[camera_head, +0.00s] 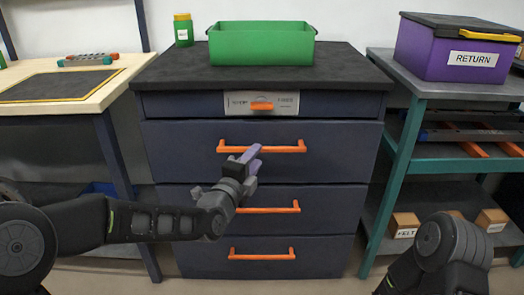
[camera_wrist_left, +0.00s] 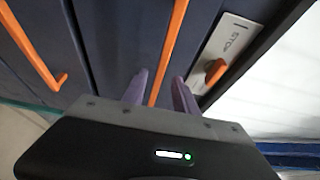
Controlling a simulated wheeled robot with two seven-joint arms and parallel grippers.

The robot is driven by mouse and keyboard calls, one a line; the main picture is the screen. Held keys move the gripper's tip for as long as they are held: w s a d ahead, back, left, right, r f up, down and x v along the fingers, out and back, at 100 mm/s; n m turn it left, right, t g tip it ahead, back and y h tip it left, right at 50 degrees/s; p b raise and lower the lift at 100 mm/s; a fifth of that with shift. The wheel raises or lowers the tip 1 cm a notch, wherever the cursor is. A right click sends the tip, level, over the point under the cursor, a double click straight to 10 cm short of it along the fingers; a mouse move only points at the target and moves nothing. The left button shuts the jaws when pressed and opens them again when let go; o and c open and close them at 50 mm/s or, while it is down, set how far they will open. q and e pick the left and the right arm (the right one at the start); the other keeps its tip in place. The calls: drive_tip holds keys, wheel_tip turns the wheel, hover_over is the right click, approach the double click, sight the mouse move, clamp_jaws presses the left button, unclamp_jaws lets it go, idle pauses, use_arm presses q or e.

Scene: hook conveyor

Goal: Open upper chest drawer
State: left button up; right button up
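The dark blue chest (camera_head: 180,150) stands in the middle of the head view. Its upper large drawer has a long orange handle (camera_head: 285,148), and the drawer front looks flush with the chest. My left gripper (camera_head: 253,158), with purple fingers, is at the middle of this handle. In the left wrist view the orange handle bar (camera_wrist_left: 165,60) runs between the two spread fingertips (camera_wrist_left: 160,92), with visible gaps on both sides. My right gripper is out of view; only part of the right arm shows at lower right.
Above the drawer is a plate (camera_head: 285,104) with a small orange knob (camera_head: 262,106). A green bin (camera_head: 262,48) and a green jar (camera_head: 183,30) stand on the chest. A workbench (camera_head: 120,75) is left; a shelf (camera_head: 420,88) with a purple RETURN box (camera_head: 430,52) is right.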

sight(262, 123)
use_arm(q)
drive_tip(key=x, duration=0.5)
drive_tip(key=shift+b, duration=0.35)
clamp_jaws()
idle(1.1)
